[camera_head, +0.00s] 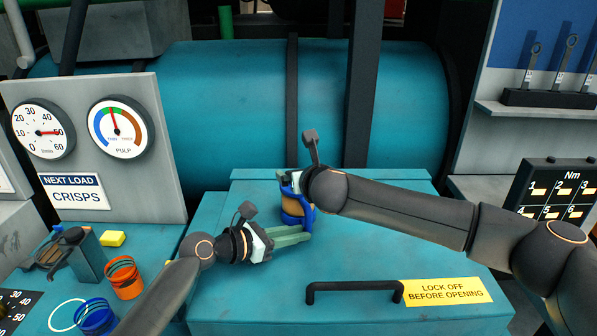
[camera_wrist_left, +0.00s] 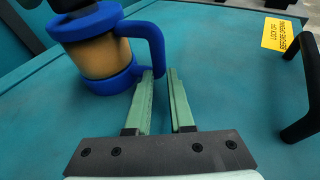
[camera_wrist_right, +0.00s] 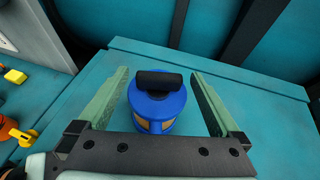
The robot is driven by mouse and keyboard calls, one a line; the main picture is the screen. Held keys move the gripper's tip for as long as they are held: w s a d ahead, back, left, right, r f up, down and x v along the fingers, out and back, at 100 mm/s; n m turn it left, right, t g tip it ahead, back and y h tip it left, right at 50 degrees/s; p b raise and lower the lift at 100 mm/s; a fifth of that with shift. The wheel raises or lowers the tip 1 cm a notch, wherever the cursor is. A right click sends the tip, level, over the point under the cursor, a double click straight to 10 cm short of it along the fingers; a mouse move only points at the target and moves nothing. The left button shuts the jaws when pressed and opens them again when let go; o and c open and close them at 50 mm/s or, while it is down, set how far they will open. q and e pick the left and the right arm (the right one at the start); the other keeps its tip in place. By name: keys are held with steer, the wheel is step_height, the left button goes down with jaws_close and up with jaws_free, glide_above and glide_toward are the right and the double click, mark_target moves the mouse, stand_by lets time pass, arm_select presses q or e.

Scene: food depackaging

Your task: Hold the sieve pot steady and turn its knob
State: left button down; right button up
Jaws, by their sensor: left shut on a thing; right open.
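The sieve pot (camera_head: 291,209) has a tan body with blue bands and a blue side handle. It stands upright on the teal hatch top. In the left wrist view the pot (camera_wrist_left: 98,57) is at upper left, and my left gripper (camera_wrist_left: 160,72) is shut on its blue handle (camera_wrist_left: 155,38). In the head view my left gripper (camera_head: 308,237) reaches the pot from the lower left. My right gripper (camera_wrist_right: 158,80) is open above the pot. Its fingers stand apart on either side of the blue lid and black bar-shaped knob (camera_wrist_right: 158,79). In the head view my right wrist hides the knob.
A black bar handle (camera_head: 355,287) and a yellow lock-off sign (camera_head: 446,291) are on the hatch, front right. At left are an orange coil (camera_head: 124,278), a blue coil (camera_head: 95,316) and a yellow block (camera_head: 112,239). A large teal drum (camera_head: 230,110) stands behind.

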steer(key=shift+x, duration=1)
steer(key=shift+c, duration=0.4)
steer(key=c, duration=1.2)
